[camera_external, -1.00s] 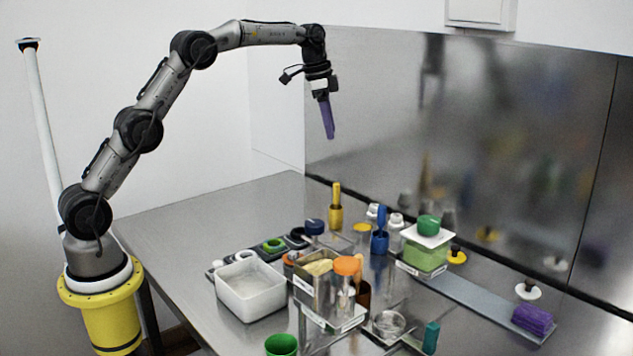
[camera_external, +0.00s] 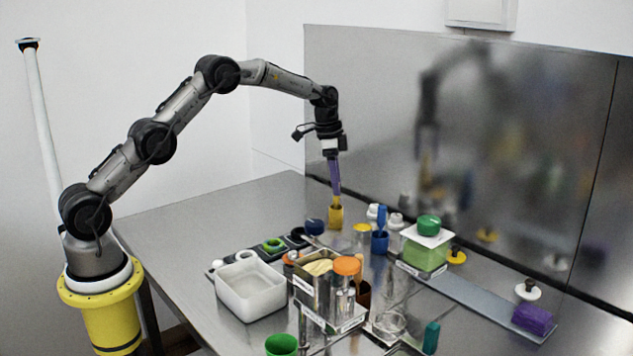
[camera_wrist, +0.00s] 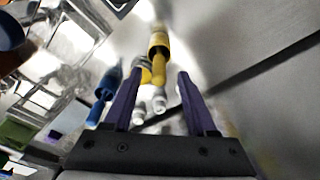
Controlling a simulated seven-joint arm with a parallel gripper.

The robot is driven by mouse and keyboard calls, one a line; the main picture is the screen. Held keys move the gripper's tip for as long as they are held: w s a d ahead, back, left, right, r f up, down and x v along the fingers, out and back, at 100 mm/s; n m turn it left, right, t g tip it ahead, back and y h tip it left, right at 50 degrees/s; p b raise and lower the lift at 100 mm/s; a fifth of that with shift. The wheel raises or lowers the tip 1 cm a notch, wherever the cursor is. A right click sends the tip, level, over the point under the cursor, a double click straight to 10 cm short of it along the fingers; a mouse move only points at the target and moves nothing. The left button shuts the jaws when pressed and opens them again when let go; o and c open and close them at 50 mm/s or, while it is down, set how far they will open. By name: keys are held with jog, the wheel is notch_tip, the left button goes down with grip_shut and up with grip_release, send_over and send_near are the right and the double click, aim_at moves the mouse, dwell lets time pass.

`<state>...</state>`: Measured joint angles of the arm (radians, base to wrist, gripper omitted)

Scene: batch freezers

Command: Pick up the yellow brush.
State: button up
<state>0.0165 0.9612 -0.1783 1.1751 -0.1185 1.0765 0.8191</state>
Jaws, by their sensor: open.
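The yellow brush (camera_external: 336,203) stands upright in a yellow cup (camera_external: 336,219) near the back panel. In the wrist view the brush's handle (camera_wrist: 158,74) points toward me, with the cup (camera_wrist: 158,41) beyond it. My gripper (camera_external: 335,194) points down right over the brush, its purple fingers overlapping the handle's top in the external view.
A blue brush in a blue cup (camera_external: 379,242) and white-capped bottles (camera_external: 396,220) stand to the right. A white tub (camera_external: 250,288) and a metal container (camera_external: 318,280) stand in front. The back panel is close behind.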

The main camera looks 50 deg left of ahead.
aim_at(338, 205)
jog(key=f, duration=0.4)
jog(key=shift+w+d+f, duration=0.1)
jog(key=shift+d, duration=0.15)
jog(key=shift+c, duration=0.3)
grip_shut()
